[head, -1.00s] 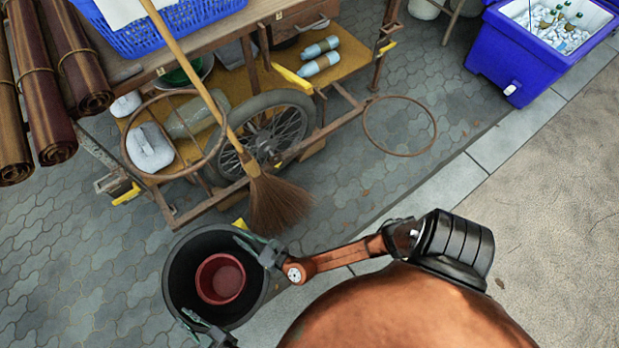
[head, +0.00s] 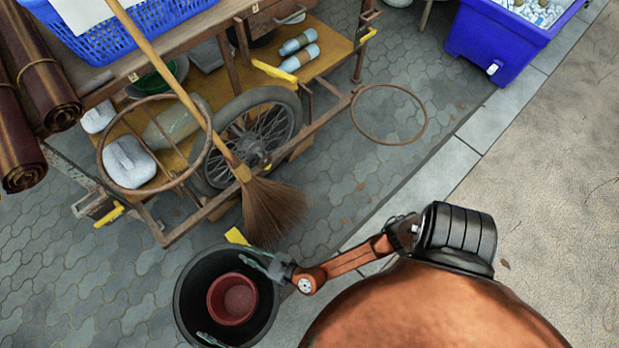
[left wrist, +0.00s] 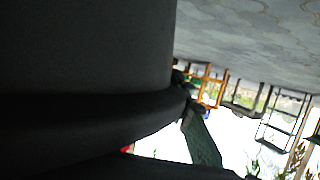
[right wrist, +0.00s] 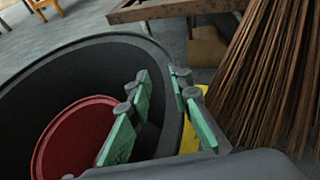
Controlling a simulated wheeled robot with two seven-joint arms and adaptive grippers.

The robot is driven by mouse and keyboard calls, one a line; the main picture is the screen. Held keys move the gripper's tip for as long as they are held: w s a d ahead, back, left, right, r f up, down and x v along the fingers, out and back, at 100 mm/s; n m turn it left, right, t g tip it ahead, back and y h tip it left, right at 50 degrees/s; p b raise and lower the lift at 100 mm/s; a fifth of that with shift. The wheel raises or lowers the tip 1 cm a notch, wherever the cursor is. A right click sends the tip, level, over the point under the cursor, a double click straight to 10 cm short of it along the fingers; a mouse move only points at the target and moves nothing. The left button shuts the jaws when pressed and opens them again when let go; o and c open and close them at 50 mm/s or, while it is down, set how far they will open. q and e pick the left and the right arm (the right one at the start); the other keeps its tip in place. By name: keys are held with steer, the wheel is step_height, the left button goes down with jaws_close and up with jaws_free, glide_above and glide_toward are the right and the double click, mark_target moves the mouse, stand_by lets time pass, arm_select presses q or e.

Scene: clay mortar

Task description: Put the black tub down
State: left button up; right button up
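The black tub (head: 187,291) is upright at the bottom of the head view, with a red bucket (head: 232,298) inside. My right gripper (head: 268,264) is shut on the tub's upper-right rim. In the right wrist view its green-padded fingers straddle the tub wall (right wrist: 120,60), one inside and one outside. My left gripper (head: 213,341) is at the tub's lower-left rim, partly cut off by the frame, and is shut on it. In the left wrist view the tub wall (left wrist: 85,50) fills the left side. The tub's underside is hidden, so any gap to the ground cannot be judged.
A wooden cart (head: 335,110) with a wheel (head: 255,135) stands above the tub. A straw broom (head: 272,208) leans on it, close to the tub. A rusty hoop (head: 420,128) lies on the paving. A blue cooler (head: 490,45) is top right. Paving left of the tub is clear.

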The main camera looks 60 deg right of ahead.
arm_select(q)
steer(key=o, duration=0.3)
steer(key=shift+r, duration=0.2)
arm_select(e)
steer(key=o, duration=0.3)
steer(key=shift+r, duration=0.2)
arm_select(q)
steer(key=v, duration=1.2)
arm_select(e)
steer(key=v, duration=1.1)
steer(key=shift+s+r, duration=0.1)
steer(key=shift+s, duration=0.3)
